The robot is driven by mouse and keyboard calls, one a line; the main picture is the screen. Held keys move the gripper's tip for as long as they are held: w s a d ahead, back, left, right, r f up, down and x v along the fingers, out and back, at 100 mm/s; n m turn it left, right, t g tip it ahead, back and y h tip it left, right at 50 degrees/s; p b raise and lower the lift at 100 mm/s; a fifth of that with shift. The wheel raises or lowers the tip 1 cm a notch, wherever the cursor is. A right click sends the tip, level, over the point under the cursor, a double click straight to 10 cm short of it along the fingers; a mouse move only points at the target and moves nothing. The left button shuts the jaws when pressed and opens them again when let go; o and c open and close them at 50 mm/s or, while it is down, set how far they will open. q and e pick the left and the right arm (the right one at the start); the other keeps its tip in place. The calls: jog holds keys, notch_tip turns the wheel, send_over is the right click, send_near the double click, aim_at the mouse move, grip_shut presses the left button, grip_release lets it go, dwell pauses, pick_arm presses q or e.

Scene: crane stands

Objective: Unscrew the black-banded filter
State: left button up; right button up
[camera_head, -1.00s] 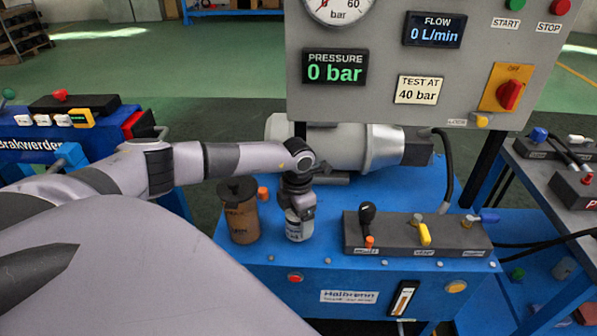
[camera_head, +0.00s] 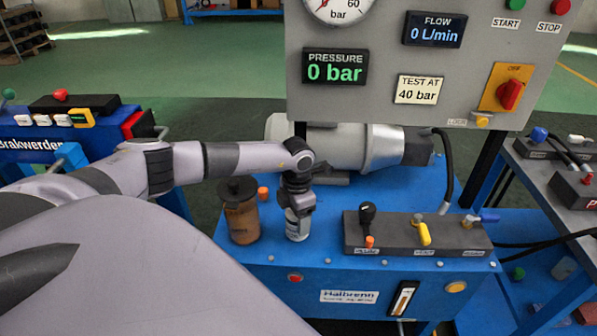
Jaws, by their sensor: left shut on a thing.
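A pale cylindrical filter (camera_head: 297,226) with a dark marking stands upright on the blue bench (camera_head: 335,278), left of the lever block. My left gripper (camera_head: 298,208) comes down from above and is shut on the upper part of the filter. Its fingers hide the filter's top, so I cannot tell whether a black band is there. My right gripper is not in view.
A brown canister with a dark cap (camera_head: 241,213) stands close left of the filter. A lever block (camera_head: 415,238) is to the right, a silver motor (camera_head: 345,145) behind. The grey control panel (camera_head: 430,60) shows 0 bar and 0 L/min.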

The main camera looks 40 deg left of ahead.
pick_arm(q)
jog(key=shift+r, duration=0.1)
jog(key=shift+r+n+p, duration=0.15)
jog(key=shift+n+p, duration=0.6)
jog(key=shift+n, duration=0.45)
jog(key=shift+n+p, duration=0.4)
jog(key=shift+n, duration=0.6)
jog(key=shift+a+n, duration=0.1)
jog(key=shift+n, duration=0.3)
